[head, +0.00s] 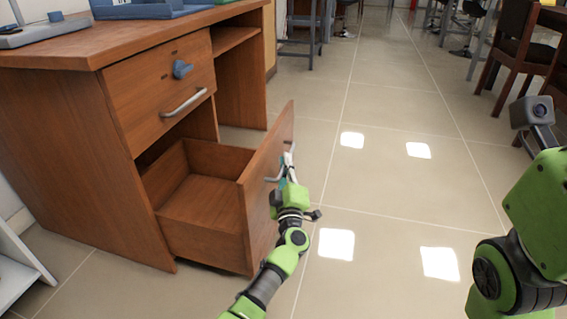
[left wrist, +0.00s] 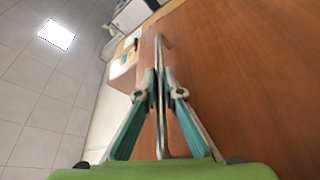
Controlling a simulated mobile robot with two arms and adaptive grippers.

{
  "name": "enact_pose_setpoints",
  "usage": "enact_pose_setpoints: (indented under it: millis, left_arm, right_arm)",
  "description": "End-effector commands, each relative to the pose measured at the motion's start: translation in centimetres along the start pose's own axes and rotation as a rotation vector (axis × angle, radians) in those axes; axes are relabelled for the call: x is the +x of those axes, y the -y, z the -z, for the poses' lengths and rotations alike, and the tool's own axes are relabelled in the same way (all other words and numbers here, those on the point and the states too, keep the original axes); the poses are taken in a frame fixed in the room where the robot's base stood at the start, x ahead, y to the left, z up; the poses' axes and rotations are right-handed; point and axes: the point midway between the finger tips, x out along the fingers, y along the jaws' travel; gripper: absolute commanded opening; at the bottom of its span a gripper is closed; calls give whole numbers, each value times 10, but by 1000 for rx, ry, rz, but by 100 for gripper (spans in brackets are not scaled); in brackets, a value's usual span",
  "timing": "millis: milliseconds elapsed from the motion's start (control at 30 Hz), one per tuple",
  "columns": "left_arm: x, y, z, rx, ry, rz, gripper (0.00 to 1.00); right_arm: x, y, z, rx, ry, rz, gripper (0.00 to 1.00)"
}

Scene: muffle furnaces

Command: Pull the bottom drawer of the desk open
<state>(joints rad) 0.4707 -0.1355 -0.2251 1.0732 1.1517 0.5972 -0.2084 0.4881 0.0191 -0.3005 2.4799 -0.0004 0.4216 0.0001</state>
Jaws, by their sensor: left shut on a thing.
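The wooden desk (head: 60,135) stands at the left in the head view. Its bottom drawer (head: 208,200) is pulled well out, and its empty inside shows. The drawer's front panel (head: 258,200) faces right. My left gripper (head: 288,172) is at the outer side of that panel, at its metal handle (head: 272,179). In the left wrist view, the two fingers of my left gripper (left wrist: 160,88) are shut on the handle bar (left wrist: 162,130), one on each side. My right arm shows at the right edge of the head view, but its fingers are not seen.
The upper drawer (head: 160,95) is shut, with a metal handle (head: 184,103) and a blue lock piece (head: 182,69). Blue equipment (head: 150,8) stands on the desktop. The tiled floor (head: 390,190) right of the drawer is clear. Chairs (head: 515,45) stand at the far right.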

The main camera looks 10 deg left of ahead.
Motion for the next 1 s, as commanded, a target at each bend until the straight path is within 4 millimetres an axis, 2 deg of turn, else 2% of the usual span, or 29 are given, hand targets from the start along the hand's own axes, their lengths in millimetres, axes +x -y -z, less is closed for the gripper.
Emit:
enact_pose_setpoints:
  millis: [67, 100, 133, 667, 833, 1000]
  left_arm:
    - [-1, 3, -1, 1, 0, 4, 0]
    - [-1, 3, 0, 1, 0, 4, 13]
    - [-1, 3, 0, 2, 0, 4, 15]
    - [1, 2, 2, 2, -1, 1, 15]
    - [6, 12, 16, 4, -4, 1, 15]
    - [16, 29, 39, 4, -6, 0, 15]
  right_arm:
    - [0, 0, 0, 0, 0, 0, 40]
    - [0, 0, 0, 0, 0, 0, 40]
    - [0, 0, 0, 0, 1, 0, 40]
    - [0, 0, 0, -1, 0, 2, 40]
    - [-2, 0, 1, -1, 0, 1, 40]
    - [-7, 1, 2, -1, 0, 1, 40]
